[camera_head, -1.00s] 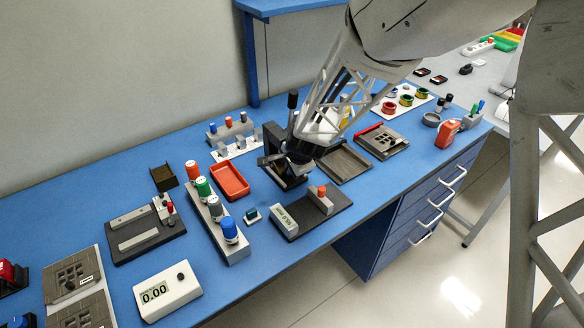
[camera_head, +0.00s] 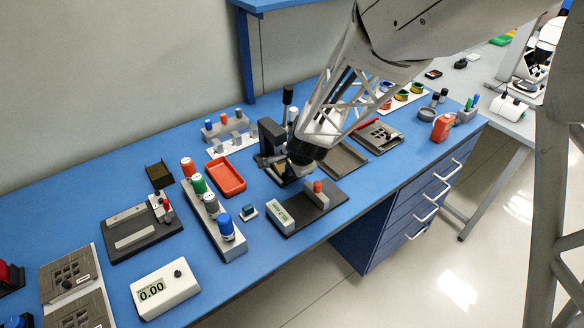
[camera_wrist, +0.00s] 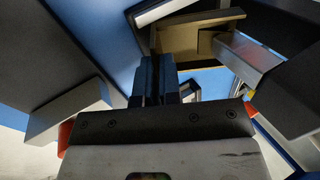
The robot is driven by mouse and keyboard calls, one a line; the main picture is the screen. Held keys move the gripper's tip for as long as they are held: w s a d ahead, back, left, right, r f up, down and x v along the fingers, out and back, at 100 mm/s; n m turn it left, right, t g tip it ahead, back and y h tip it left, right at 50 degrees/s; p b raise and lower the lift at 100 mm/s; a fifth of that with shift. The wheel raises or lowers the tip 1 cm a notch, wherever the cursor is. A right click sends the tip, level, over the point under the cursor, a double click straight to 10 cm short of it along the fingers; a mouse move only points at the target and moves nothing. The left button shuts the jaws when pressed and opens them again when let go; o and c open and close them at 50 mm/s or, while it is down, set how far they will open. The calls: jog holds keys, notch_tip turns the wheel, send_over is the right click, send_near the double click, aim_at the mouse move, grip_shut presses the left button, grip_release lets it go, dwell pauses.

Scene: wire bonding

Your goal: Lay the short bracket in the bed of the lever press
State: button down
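The lever press (camera_head: 270,138) is a dark upright frame with a black-knobbed lever (camera_head: 288,95), near the middle of the blue bench. My gripper (camera_head: 303,156) is at its front right side and hides part of its base. In the wrist view, my gripper's dark fingers (camera_wrist: 157,80) point up, close together; whether anything thin is between them does not show. Beyond them is a tan, walled part (camera_wrist: 172,40) that looks like the press bed, with a silver bar (camera_wrist: 241,55) beside it. I cannot make out the short bracket for sure.
A red tray (camera_head: 227,178) lies left of the press. A grey tray (camera_head: 343,160) lies right of my gripper. A rack of colored-capped bottles (camera_head: 224,238) is front left.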

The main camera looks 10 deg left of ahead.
jog(key=c, duration=1.2)
grip_release()
jog(key=shift+v, duration=3.9)
jog(key=s+d+r+n+h, duration=0.1)
jog(key=s+d+r+n, duration=0.2)
jog(key=s+d, duration=0.6)
jog(key=s+d+r+n+h, duration=0.1)
jog(key=s+d+r+n, duration=0.2)
jog(key=s+d+r, duration=0.4)
jog(key=s+d+r+n+g+h, duration=0.1)
jog(key=s+d+r+n, duration=0.2)
jog(key=s+d, duration=0.7)
jog(key=shift+s+d+r+n, duration=0.15)
jog(key=shift+r, duration=0.5)
jog(key=shift+s+d+r+n, duration=0.15)
jog(key=shift+s+d+r, duration=0.05)
jog(key=shift+r, duration=0.45)
